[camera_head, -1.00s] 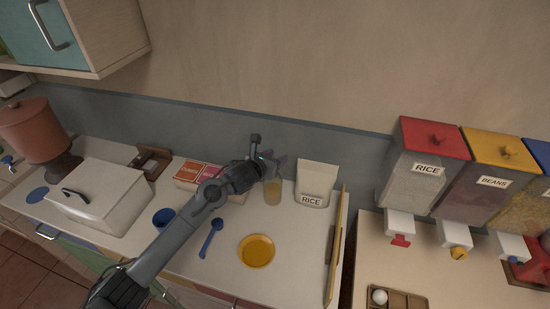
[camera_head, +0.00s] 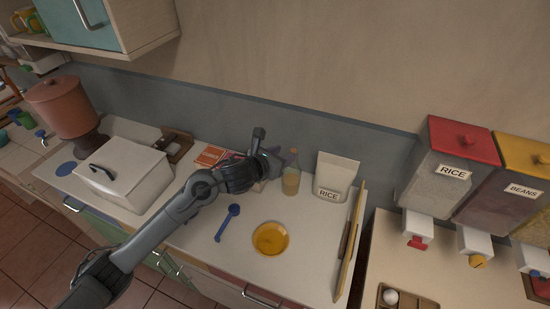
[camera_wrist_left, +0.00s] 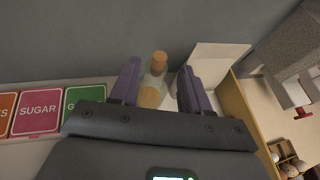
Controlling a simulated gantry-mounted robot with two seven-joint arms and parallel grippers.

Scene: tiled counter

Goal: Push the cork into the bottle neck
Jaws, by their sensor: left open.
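A clear bottle (camera_head: 291,182) with amber contents stands upright on the counter near the wall. Its top shows an orange-brown cork (camera_head: 293,152); how deep it sits in the neck I cannot tell. In the left wrist view the cork (camera_wrist_left: 159,57) shows above the bottle's shoulder, beyond and between my two purple fingers. My left gripper (camera_head: 273,158) is open and empty, just left of the bottle's neck in the head view. Its fingers (camera_wrist_left: 158,88) appear apart from the cork. My right gripper is not in view.
A white rice box (camera_head: 337,172) stands close right of the bottle. An upright wooden board (camera_head: 349,245) edges the counter. A yellow plate (camera_head: 270,240) and blue spoon (camera_head: 227,222) lie in front.

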